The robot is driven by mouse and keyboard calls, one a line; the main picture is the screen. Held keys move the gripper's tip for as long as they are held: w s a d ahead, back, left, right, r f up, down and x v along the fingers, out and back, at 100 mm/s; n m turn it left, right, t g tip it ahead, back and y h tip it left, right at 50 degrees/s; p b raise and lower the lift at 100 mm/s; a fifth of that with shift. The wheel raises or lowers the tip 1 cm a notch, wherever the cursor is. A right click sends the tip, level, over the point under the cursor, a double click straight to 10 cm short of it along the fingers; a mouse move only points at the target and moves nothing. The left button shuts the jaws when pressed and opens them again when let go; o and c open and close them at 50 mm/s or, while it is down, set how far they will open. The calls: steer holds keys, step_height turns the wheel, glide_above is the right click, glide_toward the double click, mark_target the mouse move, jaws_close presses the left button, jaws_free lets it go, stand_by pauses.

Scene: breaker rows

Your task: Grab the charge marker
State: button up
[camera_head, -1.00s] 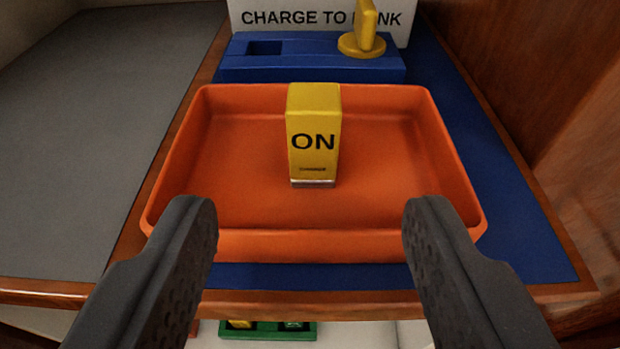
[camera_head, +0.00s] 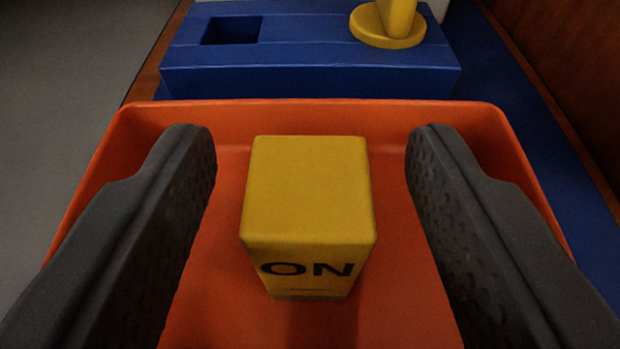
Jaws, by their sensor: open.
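The charge marker (camera_head: 309,200) is a yellow block with "ON" printed in black on its near face. It stands upright in the orange tray (camera_head: 270,114), in the middle of the view. My gripper (camera_head: 311,145) is open, with one dark finger on each side of the marker. There is a clear gap between each finger and the marker, and nothing is held. The lower part of the marker's near face is steeply foreshortened.
Behind the tray stands a blue block (camera_head: 310,82) with a square socket (camera_head: 232,31) at left and a yellow knob (camera_head: 387,24) at right. A brown wooden wall (camera_head: 570,70) rises at right. A grey surface (camera_head: 60,120) lies at left.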

steer(key=x, duration=0.2)
steer(key=shift+w+f, duration=0.2)
steer(key=shift+w, duration=0.1)
steer(key=c, duration=1.1)
steer(key=shift+r, duration=0.15)
